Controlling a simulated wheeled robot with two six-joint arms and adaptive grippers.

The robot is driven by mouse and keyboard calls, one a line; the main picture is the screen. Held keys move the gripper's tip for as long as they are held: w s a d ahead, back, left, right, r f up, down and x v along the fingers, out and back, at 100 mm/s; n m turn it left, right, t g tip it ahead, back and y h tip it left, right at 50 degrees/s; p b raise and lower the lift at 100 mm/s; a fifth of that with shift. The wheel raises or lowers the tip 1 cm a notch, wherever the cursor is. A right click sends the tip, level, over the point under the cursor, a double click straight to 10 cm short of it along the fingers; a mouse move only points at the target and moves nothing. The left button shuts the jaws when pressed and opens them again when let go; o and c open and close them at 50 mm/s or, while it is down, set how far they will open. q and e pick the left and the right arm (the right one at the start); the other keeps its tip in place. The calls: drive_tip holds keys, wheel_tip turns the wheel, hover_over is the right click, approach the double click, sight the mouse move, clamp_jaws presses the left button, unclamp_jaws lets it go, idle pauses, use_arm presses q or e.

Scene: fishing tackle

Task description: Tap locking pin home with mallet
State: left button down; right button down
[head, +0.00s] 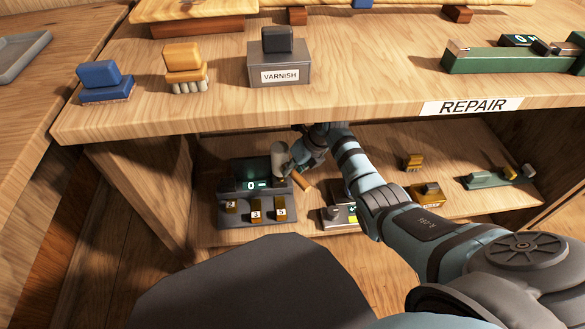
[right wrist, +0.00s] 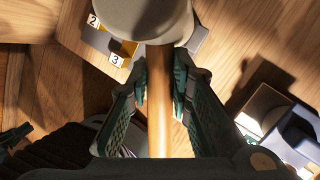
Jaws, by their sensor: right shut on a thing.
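My right gripper (head: 303,163) is on the lower shelf under the REPAIR bench, shut on the wooden handle of the mallet. In the right wrist view the handle (right wrist: 160,110) runs between the fingers, and the pale grey mallet head (right wrist: 142,18) is beyond the fingertips. In the head view the mallet head (head: 279,158) is upright at the back right of a dark fixture (head: 228,178) with a lit display. Brass tabs numbered 2 (head: 231,206), 3 (head: 256,215) and 5 (head: 281,213) line its front. I cannot tell which part is the locking pin. My left gripper is out of view.
The bench top edge (head: 300,112) overhangs the shelf closely above my right arm. A grey device (head: 338,216) stands right of the fixture, with a brass-topped block (head: 427,194) and a green tool (head: 490,180) farther right. A varnish block (head: 279,62) and brushes are above.

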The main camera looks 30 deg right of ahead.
wheel_tip(320, 180, down, 5)
drive_tip(key=b, duration=0.3)
wheel_tip(320, 180, up, 9)
drive_tip(key=p, duration=0.9)
drive_tip(key=shift+r, duration=0.15)
